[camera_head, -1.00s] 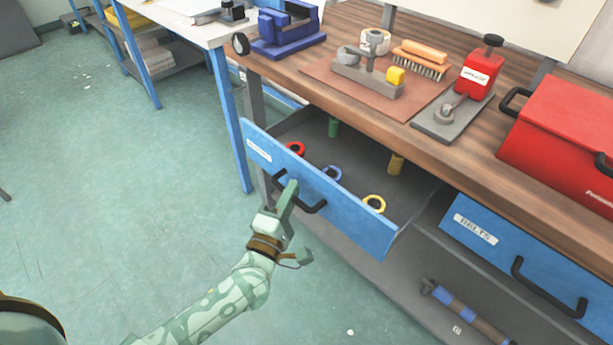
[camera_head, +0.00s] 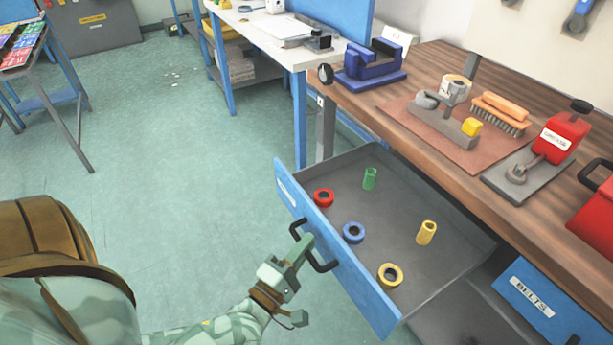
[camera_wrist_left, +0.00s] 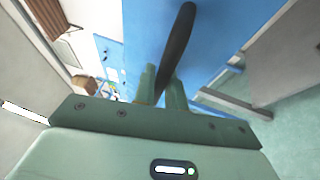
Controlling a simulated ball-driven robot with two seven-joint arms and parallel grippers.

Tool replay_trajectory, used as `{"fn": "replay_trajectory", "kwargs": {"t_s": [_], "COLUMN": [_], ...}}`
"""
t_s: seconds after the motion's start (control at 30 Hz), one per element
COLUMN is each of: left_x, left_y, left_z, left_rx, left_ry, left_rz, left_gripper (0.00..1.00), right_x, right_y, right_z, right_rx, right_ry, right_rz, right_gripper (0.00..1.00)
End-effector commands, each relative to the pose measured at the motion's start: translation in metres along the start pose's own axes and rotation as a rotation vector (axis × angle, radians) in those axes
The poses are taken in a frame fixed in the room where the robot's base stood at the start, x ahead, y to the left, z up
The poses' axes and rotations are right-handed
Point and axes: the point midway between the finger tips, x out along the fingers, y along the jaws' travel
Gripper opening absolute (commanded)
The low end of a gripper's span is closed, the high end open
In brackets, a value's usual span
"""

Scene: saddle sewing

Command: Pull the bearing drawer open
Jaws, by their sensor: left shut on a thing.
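The bearing drawer (camera_head: 365,290), with a blue front and grey tray, stands well out from under the wooden bench in the head view. In it are a red ring (camera_head: 323,197), a blue ring (camera_head: 353,233), a yellow ring (camera_head: 390,275), a green cylinder (camera_head: 370,179) and a yellow cylinder (camera_head: 426,232). My left gripper (camera_head: 302,248) is shut on the drawer's black handle (camera_head: 326,267), which also shows between the fingers in the left wrist view (camera_wrist_left: 178,45). The drawer's label is too slanted to read. My right gripper is out of view.
The bench top (camera_head: 440,75) holds a blue vise (camera_head: 370,65), a brush (camera_head: 500,112), a red grease unit (camera_head: 562,137) and a red box (camera_head: 597,215). A shut drawer labelled BELTS (camera_head: 545,300) sits at the right. The floor (camera_head: 190,190) left of the drawer is clear.

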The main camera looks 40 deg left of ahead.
Motion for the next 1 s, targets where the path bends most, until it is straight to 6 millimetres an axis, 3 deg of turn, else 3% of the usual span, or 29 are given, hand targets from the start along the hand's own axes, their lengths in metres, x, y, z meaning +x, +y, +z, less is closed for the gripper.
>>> {"fn": "replay_trajectory", "kwargs": {"t_s": [0.1, 0.13, 0.2, 0.67, 0.87, 1.0], "left_x": [-0.001, -0.001, -0.001, -0.003, -0.034, -0.073], "left_y": [-0.002, -0.002, -0.002, -0.001, 0.0, 0.0], "left_z": [0.001, 0.001, 0.0, 0.0, 0.0, 0.0], "left_rx": [0.0, 0.0, 0.0, 0.001, 0.002, 0.001], "left_ry": [-0.001, -0.001, -0.001, 0.0, -0.001, -0.001], "left_rz": [-0.005, -0.005, -0.005, -0.003, -0.006, -0.007], "left_gripper": [0.0, 0.18, 0.34, 0.34, 0.34, 0.34], "right_x": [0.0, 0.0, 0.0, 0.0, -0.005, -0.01], "right_y": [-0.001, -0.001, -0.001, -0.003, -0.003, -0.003], "right_z": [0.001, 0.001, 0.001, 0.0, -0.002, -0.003], "right_rx": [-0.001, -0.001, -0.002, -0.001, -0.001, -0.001], "right_ry": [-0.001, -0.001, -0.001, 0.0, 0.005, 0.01], "right_rz": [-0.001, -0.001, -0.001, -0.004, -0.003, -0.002], "right_gripper": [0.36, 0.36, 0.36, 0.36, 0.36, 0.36]}}
